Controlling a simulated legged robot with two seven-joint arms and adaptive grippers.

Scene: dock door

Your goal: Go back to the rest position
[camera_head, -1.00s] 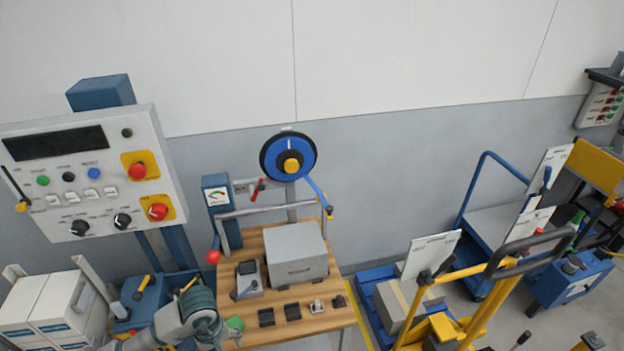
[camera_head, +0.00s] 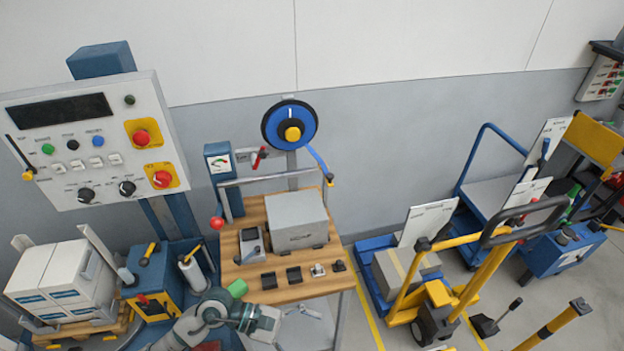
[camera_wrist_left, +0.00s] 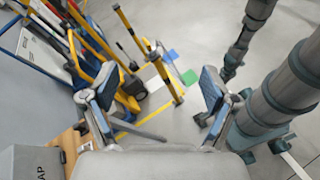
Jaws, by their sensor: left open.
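My left arm comes in at the bottom of the head view, and its gripper (camera_head: 285,322) is by the front edge of the wooden workbench (camera_head: 257,292). In the left wrist view the two fingers (camera_wrist_left: 156,92) stand wide apart with nothing between them, over a background of floor and yellow-framed equipment. My right gripper is not in view.
A grey box (camera_head: 298,222) and several small devices lie on the bench. A control panel (camera_head: 90,140) stands at left, above stacked white boxes (camera_head: 65,280). A yellow-handled truck (camera_head: 440,295) and a blue cart (camera_head: 490,200) stand right. Floor shows at lower right.

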